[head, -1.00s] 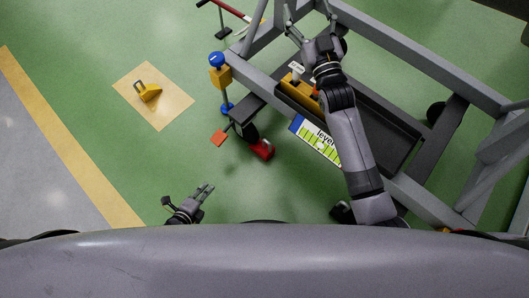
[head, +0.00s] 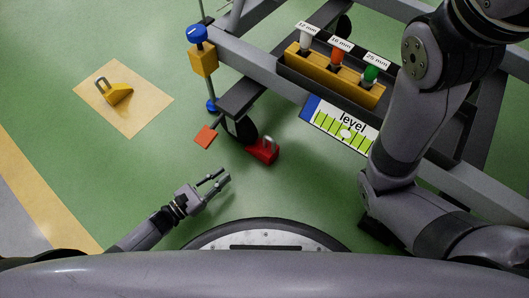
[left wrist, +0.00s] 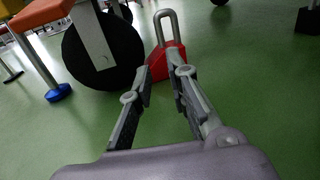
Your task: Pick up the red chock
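The red chock (head: 263,152) sits on the green floor against a black caster wheel of the grey stand, with a grey loop handle on top. In the left wrist view the red chock (left wrist: 159,62) is straight ahead, beyond the fingertips, its lower part partly hidden by a finger. My left gripper (head: 222,177) is open and empty, low over the floor, in front and to the left of the chock, not touching it. It also shows in the left wrist view (left wrist: 162,75). My right arm crosses the stand at right; its gripper is out of view.
The grey stand (head: 260,67) carries a yellow block (head: 333,76) with white, orange and green-topped pieces, and a level label (head: 340,127). A yellow chock (head: 117,93) lies on a tan floor square (head: 133,118). An orange flag (head: 206,136) juts beside the wheel.

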